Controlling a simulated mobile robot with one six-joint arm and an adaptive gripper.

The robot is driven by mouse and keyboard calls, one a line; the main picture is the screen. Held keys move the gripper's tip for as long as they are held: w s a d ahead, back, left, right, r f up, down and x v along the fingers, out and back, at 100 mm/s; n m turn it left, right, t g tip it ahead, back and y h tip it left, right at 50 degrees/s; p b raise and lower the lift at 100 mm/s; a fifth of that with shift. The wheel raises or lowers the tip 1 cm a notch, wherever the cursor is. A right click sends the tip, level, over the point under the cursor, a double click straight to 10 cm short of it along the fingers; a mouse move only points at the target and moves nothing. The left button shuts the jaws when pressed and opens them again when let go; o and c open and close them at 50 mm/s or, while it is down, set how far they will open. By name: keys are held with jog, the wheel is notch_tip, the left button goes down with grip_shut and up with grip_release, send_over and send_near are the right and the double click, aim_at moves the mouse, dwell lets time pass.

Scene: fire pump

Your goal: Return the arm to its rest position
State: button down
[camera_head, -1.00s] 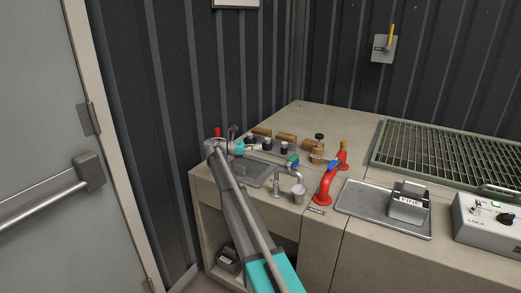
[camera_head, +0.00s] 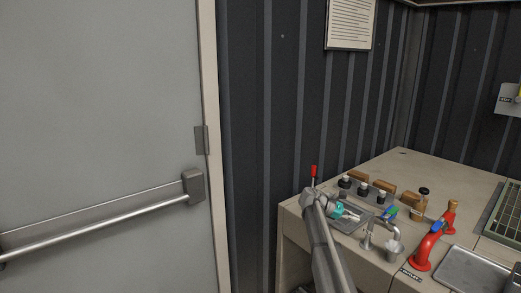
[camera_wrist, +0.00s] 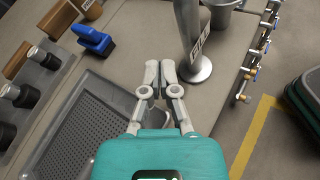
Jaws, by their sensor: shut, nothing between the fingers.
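My gripper (camera_wrist: 160,78) is shut and empty in the wrist view, its two pale fingertips together. It is above the counter, beside the perforated sink tray (camera_wrist: 75,135) and the metal faucet post (camera_wrist: 192,40). In the head view my gripper (camera_head: 358,213) is small and partly hidden near the sink, with my grey arm rising to it from the bottom.
A grey door (camera_head: 95,110) with a push bar fills the left.

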jog(key=s+a+f+m+t+y, duration=0.1)
jog(key=s+a+f+m+y, duration=0.4)
jog(key=s, duration=0.6)
jog(key=s+a+f+m+t+y, duration=0.1)
jog(key=s+a+f+m+y, duration=0.25)
jog(key=s+a, duration=0.55)
jog(key=s+a+f+m+t+y, duration=0.1)
jog(key=s+a+f+m+y, duration=0.4)
jog(key=s, duration=0.7)
notch_tip(320, 180, up, 15)
jog(key=w+n+p, duration=0.1)
jog(key=p, duration=1.3)
jog(key=shift+w+n, duration=0.1)
jog(key=shift+n, duration=0.15)
